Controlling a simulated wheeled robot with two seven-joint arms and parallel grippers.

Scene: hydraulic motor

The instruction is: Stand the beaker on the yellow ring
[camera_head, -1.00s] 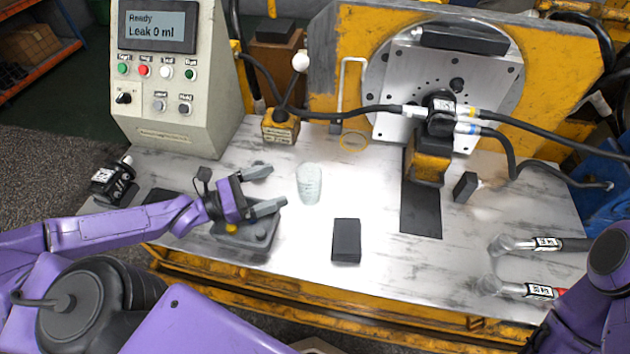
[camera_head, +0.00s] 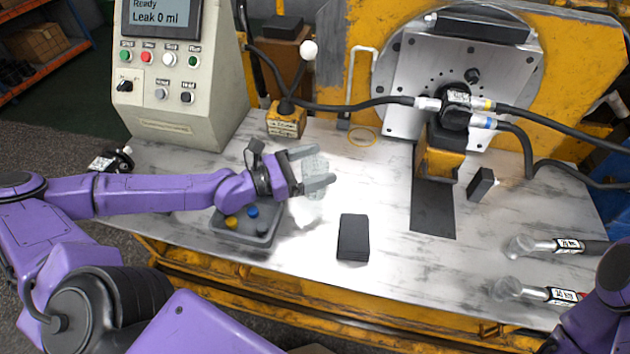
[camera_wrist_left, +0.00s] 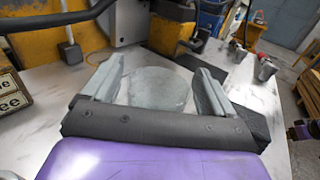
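The clear beaker (camera_head: 314,170) stands upright on the bench, left of centre. My left gripper (camera_head: 317,167) is open around it, one finger on each side. In the left wrist view the beaker (camera_wrist_left: 158,88) fills most of the space between the fingers (camera_wrist_left: 160,85); I cannot tell whether they touch it. The thin yellow ring (camera_head: 362,138) lies flat on the bench, behind and to the right of the beaker, and nothing stands on it. My right gripper is out of view; only part of my right arm shows at the lower right.
A grey tray (camera_head: 240,232) with coloured pieces lies under my left wrist. A black block (camera_head: 353,237) sits in front. A yellow block (camera_head: 286,120) with a hose stands behind. A motor with hoses (camera_head: 456,108) is at the back right. Two torque wrenches (camera_head: 540,245) lie at the right.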

